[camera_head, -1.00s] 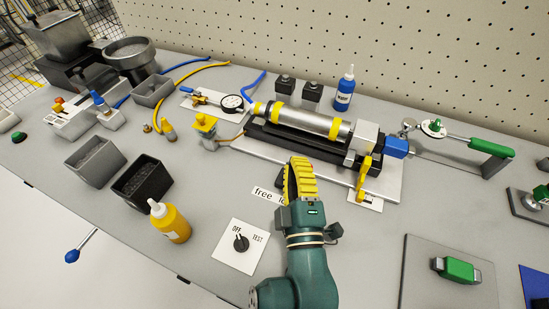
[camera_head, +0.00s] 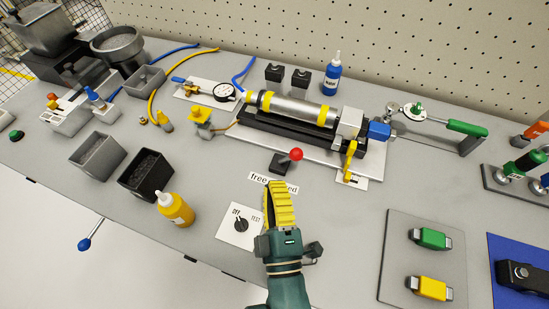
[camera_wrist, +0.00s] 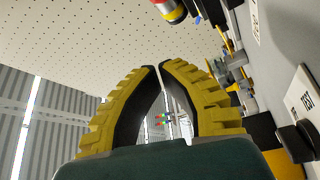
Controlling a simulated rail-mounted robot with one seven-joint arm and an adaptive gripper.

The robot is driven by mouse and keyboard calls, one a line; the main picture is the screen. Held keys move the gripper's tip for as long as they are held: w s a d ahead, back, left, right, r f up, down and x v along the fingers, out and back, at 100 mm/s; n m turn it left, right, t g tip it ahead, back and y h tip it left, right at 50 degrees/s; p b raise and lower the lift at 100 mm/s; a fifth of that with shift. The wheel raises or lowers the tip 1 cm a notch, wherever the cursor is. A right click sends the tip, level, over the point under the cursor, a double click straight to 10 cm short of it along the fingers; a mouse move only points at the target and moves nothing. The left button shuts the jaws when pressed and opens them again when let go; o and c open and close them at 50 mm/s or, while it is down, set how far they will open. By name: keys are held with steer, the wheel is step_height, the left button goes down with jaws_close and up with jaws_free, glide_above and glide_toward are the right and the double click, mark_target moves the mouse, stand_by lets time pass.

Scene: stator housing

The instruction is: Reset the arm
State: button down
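My gripper (camera_head: 277,186) has ribbed yellow fingers and a teal wrist. In the head view it stands over the front middle of the bench, in front of the red-knobbed lever (camera_head: 294,154) and apart from it. In the wrist view the fingertips (camera_wrist: 158,66) come together with only a thin gap. Nothing is held between them. The fingers cover part of the label "free" (camera_head: 262,177) in the head view. A white plate with an OFF/TEST knob (camera_head: 241,225) lies just left of the gripper.
Behind the lever is a metal cylinder with yellow bands (camera_head: 300,107) on a black cradle. A yellow bottle (camera_head: 176,209) and a black bin (camera_head: 146,174) stand to the left. A grey plate (camera_head: 400,262) with green and yellow blocks lies right. Bench between gripper and grey plate is clear.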

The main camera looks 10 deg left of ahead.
steer(key=shift+s+d+f, duration=0.1)
steer(key=shift+s, duration=0.3)
